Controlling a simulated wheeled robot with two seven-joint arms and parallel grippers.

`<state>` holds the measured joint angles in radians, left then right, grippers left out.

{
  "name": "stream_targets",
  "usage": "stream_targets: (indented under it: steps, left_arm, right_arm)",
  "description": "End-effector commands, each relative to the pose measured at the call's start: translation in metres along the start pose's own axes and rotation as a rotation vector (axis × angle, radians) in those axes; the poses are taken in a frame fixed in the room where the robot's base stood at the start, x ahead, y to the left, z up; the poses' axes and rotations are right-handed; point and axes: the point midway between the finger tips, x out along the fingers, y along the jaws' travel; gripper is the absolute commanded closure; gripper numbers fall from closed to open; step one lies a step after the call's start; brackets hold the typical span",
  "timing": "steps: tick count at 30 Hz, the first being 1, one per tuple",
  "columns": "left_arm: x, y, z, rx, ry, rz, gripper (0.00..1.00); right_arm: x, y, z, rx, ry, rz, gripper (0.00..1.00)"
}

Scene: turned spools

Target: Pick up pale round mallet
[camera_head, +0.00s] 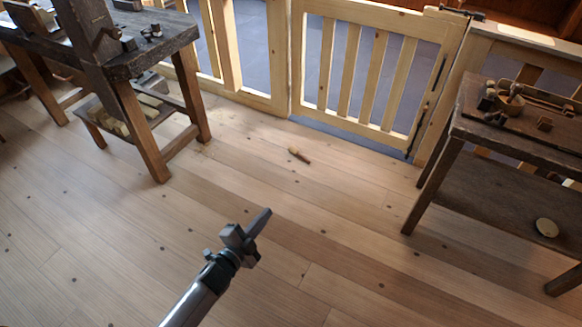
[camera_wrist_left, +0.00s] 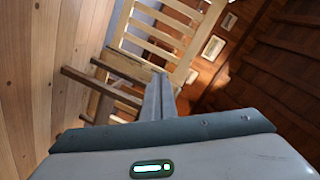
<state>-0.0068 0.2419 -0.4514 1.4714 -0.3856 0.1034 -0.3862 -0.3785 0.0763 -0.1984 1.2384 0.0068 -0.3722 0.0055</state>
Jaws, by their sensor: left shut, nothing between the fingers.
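A small wooden piece (camera_head: 299,154) lies on the plank floor in front of the gate in the head view. It has a pale end and a darker tan end and looks like a short mallet, but it is too small to be sure. My left gripper (camera_head: 263,217) is shut and empty above the floor, nearer to me than this piece and well apart from it. The left wrist view shows its closed fingers (camera_wrist_left: 158,98) pointing towards the gate and a dark-legged table; the wooden piece is not seen there. My right gripper is out of view.
A dark workbench (camera_head: 160,62) stands at the left. A wooden gate (camera_head: 375,72) closes the back. A dark table (camera_head: 470,125) at the right carries tools and a bowl (camera_head: 508,104), with a pale disc (camera_head: 546,228) on its lower shelf. The floor between is clear.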

Motion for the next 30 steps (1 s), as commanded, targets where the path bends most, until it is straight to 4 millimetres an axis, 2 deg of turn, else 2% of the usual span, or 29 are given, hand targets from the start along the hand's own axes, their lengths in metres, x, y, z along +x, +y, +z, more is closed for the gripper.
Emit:
stream_targets:
  steps: [1, 2, 3, 5, 6, 9, 13, 16, 19, 28, 29, 30]
  left_arm:
    - [-0.023, 0.042, 0.033, -0.143, -0.121, 0.049, 1.0]
    - [-0.037, 0.064, 0.051, -0.224, -0.189, 0.072, 1.0]
    - [-0.058, 0.094, 0.072, -0.327, -0.279, 0.102, 1.0]
    - [-0.092, 0.138, 0.098, -0.474, -0.409, 0.141, 1.0]
    - [-0.117, 0.166, 0.112, -0.563, -0.493, 0.164, 1.0]
    - [-0.176, 0.228, 0.134, -0.757, -0.679, 0.207, 1.0]
    - [-0.24, 0.287, 0.143, -0.937, -0.861, 0.241, 1.0]
    - [-0.272, 0.313, 0.143, -1.02, -0.948, 0.254, 1.0]
    - [-0.287, 0.326, 0.143, -1.061, -0.992, 0.26, 1.0]
    - [-0.292, 0.329, 0.143, -1.071, -1.004, 0.261, 1.0]
    - [-0.292, 0.329, 0.143, -1.071, -1.004, 0.262, 0.95]
    - [-0.292, 0.329, 0.143, -1.07, -1.004, 0.262, 0.85]
  right_arm:
    - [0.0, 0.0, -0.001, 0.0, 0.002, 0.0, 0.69]
    - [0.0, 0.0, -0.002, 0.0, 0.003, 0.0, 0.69]
    - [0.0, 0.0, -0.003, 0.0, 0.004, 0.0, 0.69]
    - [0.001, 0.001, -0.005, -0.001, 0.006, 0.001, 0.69]
    - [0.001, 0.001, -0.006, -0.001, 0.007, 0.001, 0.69]
    - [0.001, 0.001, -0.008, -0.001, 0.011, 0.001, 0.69]
    - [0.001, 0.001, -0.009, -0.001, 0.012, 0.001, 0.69]
    - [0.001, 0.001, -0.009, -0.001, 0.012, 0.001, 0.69]
    - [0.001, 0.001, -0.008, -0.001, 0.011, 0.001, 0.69]
    - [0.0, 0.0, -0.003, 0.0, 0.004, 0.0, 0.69]
    - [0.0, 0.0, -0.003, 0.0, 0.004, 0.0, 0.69]
    - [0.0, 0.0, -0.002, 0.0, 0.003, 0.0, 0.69]
